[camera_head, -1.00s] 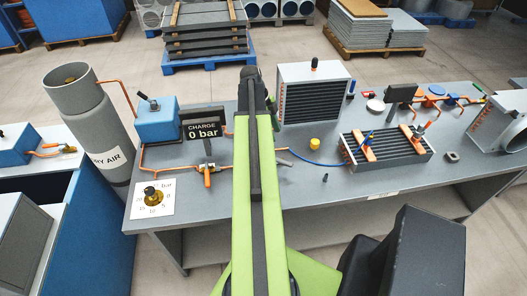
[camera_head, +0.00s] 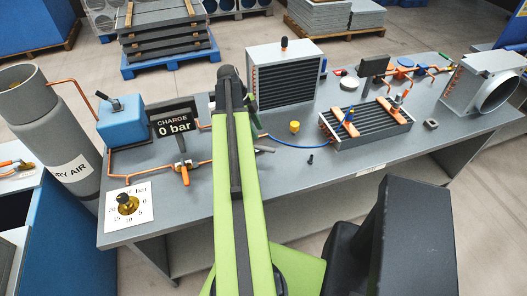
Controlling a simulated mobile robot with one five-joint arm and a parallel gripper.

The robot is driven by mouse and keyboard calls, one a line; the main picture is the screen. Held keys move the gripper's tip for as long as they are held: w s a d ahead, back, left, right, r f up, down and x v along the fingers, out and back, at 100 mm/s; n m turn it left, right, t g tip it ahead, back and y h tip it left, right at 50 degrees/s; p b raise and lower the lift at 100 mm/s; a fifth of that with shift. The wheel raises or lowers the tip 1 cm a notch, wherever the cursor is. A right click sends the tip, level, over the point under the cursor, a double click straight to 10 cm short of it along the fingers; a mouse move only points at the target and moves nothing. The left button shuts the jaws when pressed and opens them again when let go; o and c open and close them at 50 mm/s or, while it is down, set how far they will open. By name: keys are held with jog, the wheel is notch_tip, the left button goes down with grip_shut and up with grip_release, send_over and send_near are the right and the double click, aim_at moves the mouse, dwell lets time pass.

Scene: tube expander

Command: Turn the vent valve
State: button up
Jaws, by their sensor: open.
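No valve in view carries a readable vent label. A valve with an orange handle (camera_head: 185,174) stands upright on the copper pipe left of my arm, below the black charge display (camera_head: 174,124) reading 0 bar. A round brass knob (camera_head: 127,204) sits on a white bar dial at the front left.
The grey bench (camera_head: 310,190) has free room at front centre. A blue box (camera_head: 122,121) and dry air cylinder (camera_head: 50,140) stand at the left. A black finned unit (camera_head: 287,76) is behind. A yellow cap (camera_head: 295,126) and blue hose lie right of my arm.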

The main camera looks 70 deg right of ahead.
aim_at(265, 148)
jog(key=b+x, duration=0.6)
jog(key=x, duration=0.2)
jog(key=shift+f, duration=0.35)
jog(key=shift+s+r, duration=0.1)
grip_shut()
dwell(0.6)
